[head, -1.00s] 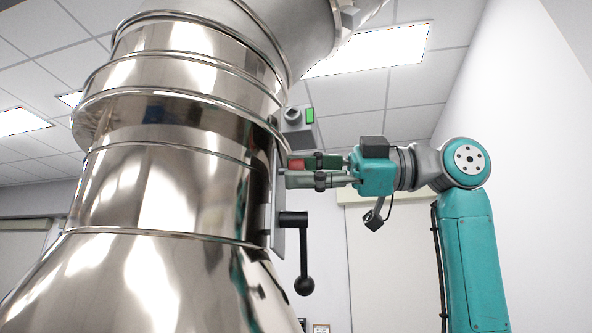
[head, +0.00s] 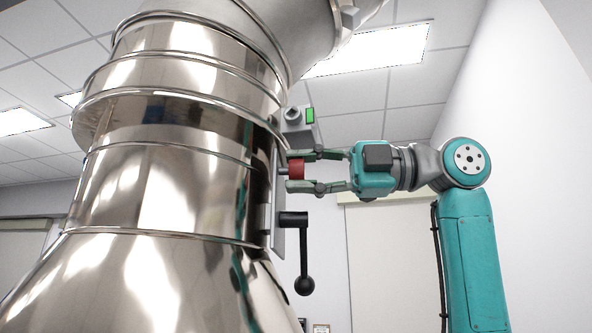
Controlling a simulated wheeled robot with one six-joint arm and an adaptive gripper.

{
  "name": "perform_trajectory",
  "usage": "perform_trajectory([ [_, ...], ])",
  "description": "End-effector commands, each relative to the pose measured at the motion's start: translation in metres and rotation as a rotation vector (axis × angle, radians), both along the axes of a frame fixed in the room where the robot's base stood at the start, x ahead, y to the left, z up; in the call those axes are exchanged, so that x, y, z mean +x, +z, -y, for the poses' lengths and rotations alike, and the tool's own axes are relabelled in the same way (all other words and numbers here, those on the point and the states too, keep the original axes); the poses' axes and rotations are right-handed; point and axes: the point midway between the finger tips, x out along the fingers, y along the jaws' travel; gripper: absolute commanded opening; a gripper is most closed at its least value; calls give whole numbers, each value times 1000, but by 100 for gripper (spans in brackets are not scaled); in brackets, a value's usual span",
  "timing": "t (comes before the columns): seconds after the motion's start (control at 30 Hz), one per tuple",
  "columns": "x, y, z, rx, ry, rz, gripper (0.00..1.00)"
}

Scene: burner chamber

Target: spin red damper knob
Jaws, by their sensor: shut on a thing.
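The red damper knob (head: 297,169) sticks out to the right from a narrow metal plate (head: 279,226) on the side of the shiny burner chamber (head: 165,190). My gripper (head: 298,171) reaches in from the right. One finger lies above the knob and the other below, and it is shut on the knob. The knob's red side shows between the fingers. Its join with the plate is small and hard to make out.
A black lever with a ball end (head: 304,285) hangs just below the knob. A grey box with a green panel (head: 297,122) sits just above it.

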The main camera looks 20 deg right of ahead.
Motion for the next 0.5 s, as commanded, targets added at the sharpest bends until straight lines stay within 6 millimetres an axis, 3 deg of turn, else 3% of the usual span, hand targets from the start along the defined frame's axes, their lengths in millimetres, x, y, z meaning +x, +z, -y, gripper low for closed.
perform_trajectory([
  [0.5, 0, 0, 0, -230, -1, 473, 0],
])
